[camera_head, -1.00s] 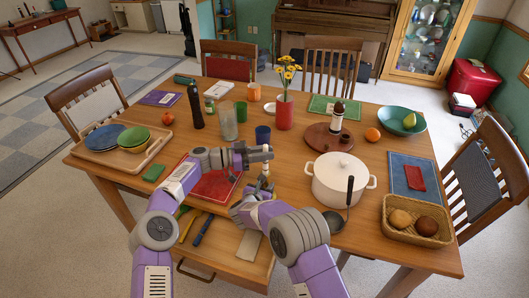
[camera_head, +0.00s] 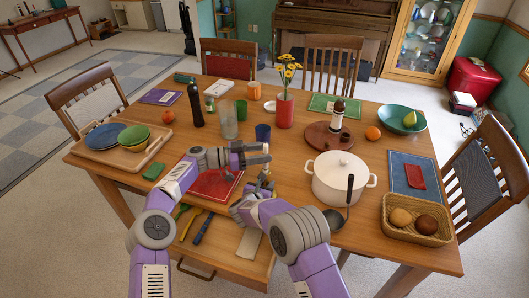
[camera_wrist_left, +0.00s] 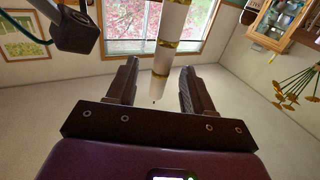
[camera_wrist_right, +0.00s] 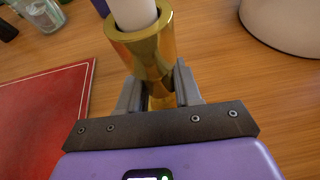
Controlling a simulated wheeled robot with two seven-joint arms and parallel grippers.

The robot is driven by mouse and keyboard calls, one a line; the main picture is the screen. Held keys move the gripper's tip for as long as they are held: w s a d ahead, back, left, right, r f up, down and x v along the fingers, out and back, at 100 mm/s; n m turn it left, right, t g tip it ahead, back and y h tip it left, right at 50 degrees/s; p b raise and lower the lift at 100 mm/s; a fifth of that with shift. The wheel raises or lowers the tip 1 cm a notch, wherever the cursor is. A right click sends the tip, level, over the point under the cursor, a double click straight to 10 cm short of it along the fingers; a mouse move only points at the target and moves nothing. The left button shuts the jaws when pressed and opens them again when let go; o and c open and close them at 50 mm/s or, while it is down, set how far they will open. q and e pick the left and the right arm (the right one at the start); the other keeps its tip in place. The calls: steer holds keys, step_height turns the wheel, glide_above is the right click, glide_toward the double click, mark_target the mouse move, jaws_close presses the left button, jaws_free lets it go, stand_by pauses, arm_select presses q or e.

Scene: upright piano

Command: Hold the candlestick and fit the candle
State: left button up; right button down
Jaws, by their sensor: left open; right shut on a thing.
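The brass candlestick (camera_wrist_right: 152,58) is upright in my right gripper (camera_wrist_right: 156,85), whose fingers are shut on its stem. The white candle (camera_wrist_right: 132,12) stands with its lower end inside the candlestick's cup in the right wrist view. In the left wrist view the candle (camera_wrist_left: 171,40), white with gold bands, runs between the spread fingers of my left gripper (camera_wrist_left: 160,66), and its wick shows. In the head view my left gripper (camera_head: 266,154) is open just above my right gripper (camera_head: 257,195). The candlestick is mostly hidden there by the grippers.
A red mat (camera_head: 213,184) lies beneath my arms, above an open drawer (camera_head: 228,250). A white pot (camera_head: 340,185) with a ladle is close on the right. A glass (camera_head: 229,124), blue cup (camera_head: 263,133) and red vase (camera_head: 285,112) stand behind the grippers.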

arm_select(q)
steer(key=s+a, duration=0.1)
steer(key=a, duration=0.9)
steer(key=shift+s+a, duration=0.35)
steer(key=shift+a, duration=0.05)
arm_select(e)
steer(key=c, duration=0.7)
jaws_free()
